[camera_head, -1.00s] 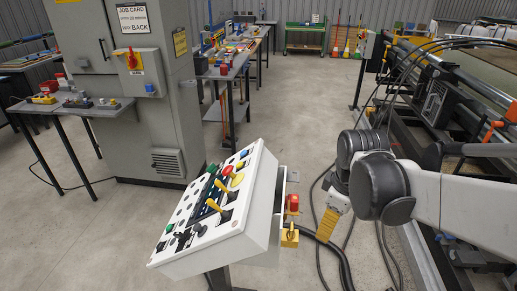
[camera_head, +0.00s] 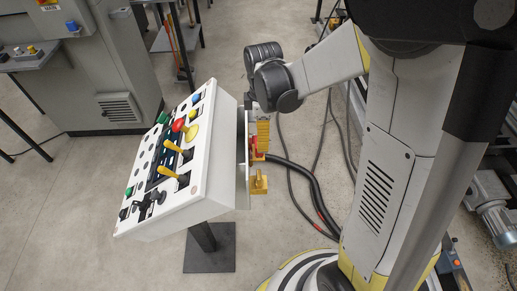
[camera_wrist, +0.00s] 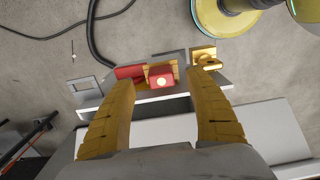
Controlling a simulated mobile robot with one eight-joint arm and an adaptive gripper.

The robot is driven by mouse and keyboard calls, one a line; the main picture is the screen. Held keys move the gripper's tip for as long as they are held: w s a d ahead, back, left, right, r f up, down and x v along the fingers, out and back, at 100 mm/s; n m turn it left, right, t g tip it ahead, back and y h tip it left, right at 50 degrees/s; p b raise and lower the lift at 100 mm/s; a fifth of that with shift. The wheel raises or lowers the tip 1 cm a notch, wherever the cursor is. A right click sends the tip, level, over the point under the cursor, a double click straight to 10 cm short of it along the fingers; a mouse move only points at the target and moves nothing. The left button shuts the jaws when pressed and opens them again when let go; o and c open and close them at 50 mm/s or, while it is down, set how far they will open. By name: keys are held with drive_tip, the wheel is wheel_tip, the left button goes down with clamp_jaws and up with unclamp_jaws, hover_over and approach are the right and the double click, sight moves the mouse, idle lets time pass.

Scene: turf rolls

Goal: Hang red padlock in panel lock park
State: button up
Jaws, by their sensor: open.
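A red padlock (camera_wrist: 161,78) with a pale round spot on its face is at the side of the control panel. In the wrist view it lies between the fingertips of my gripper (camera_wrist: 161,80), with a gap on each side. In the head view my gripper (camera_head: 262,133) points down beside the panel's right side, and only a little red (camera_head: 254,146) shows there. My gripper is open, and no grip shows. A yellow piece like a lock bracket (camera_head: 259,183) is just below; it also shows in the wrist view (camera_wrist: 205,58). The shackle and the padlock's support are unclear.
The tilted white control panel (camera_head: 172,150), with yellow levers and coloured buttons, stands on a post close left of my gripper. Black cables (camera_head: 305,185) run along the floor to its right. A grey cabinet (camera_head: 107,80) stands behind left.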

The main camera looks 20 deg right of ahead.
drive_tip(key=f+b, duration=0.1)
drive_tip(key=f, duration=0.1)
drive_tip(key=a+f+b, duration=0.1)
drive_tip(key=f, duration=0.1)
drive_tip(key=shift+w+f, duration=0.15)
drive_tip(key=shift+f, duration=0.2)
drive_tip(key=shift+r, duration=0.1)
drive_tip(key=c, duration=1.3)
drive_tip(key=shift+c, duration=0.2)
